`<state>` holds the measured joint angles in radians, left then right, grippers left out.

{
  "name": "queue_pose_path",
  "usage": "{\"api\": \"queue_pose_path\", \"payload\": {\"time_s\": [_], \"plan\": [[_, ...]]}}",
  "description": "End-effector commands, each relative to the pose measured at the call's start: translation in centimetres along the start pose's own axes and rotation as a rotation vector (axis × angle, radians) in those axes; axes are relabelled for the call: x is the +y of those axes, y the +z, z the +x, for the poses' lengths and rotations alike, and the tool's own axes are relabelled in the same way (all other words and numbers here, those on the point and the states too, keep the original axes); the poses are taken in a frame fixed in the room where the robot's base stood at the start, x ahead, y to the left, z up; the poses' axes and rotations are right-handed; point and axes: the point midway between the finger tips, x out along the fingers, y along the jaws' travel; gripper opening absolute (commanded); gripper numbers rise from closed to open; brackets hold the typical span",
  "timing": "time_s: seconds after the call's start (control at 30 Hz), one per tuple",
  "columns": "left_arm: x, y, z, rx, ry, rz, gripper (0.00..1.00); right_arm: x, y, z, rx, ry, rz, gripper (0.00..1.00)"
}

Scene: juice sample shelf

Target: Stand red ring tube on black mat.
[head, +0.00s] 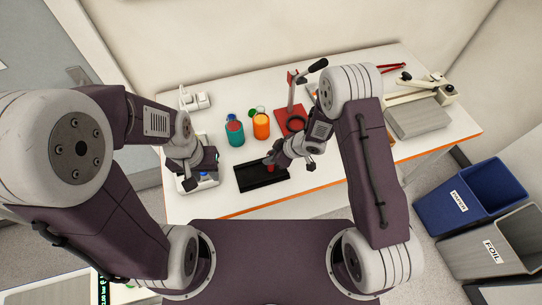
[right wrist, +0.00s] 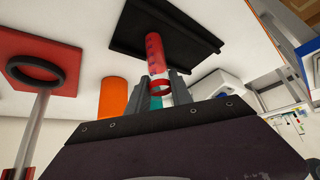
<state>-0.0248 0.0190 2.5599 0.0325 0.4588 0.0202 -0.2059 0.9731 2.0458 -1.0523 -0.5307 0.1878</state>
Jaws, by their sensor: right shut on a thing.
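The black mat (head: 250,185) is a shallow dark tray near the front edge of the table; it also shows at the top of the right wrist view (right wrist: 190,45). My right gripper (head: 272,160) is shut on the red ring tube (right wrist: 156,56), a tube with red contents and a red ring near the fingers. The tube points away from the fingers toward the mat, and its far end overlaps the mat. I cannot tell whether it touches. My left gripper (head: 209,158) hangs above a white device; its jaws are too unclear to read.
A teal jar (head: 235,134) and an orange jar (head: 261,126) stand behind the mat. A red-based stand (head: 287,117) with a ring is near my right arm. The white device (head: 204,179) is left of the mat. Blue (head: 470,196) and grey (head: 500,240) bins stand at right.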

Motion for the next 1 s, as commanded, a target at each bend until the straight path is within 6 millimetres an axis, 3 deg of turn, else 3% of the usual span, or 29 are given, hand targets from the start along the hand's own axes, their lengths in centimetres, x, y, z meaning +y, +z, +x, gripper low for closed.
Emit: {"api": "queue_pose_path", "payload": {"time_s": [0.03, 0.1, 0.47, 1.0], "plan": [[0.0, 0.0, 0.1, 0.0, 0.0, 0.0, 0.36, 0.0, 0.1, 0.1, 0.0, 0.0, 0.0, 0.32], [0.0, 0.0, 0.1, 0.0, 0.0, 0.0, 0.36, 0.0, 0.1, 0.1, 0.0, 0.0, 0.0, 0.48], [0.0, 0.0, -0.1, 0.0, 0.0, 0.0, 0.36, 0.0, -0.1, -0.4, 0.0, 0.001, 0.0, 0.48], [0.0, -0.2, -1.6, 0.0, 0.0, 0.0, 0.36, 0.1, -0.2, -11.3, 0.001, 0.001, 0.0, 0.48]]}}
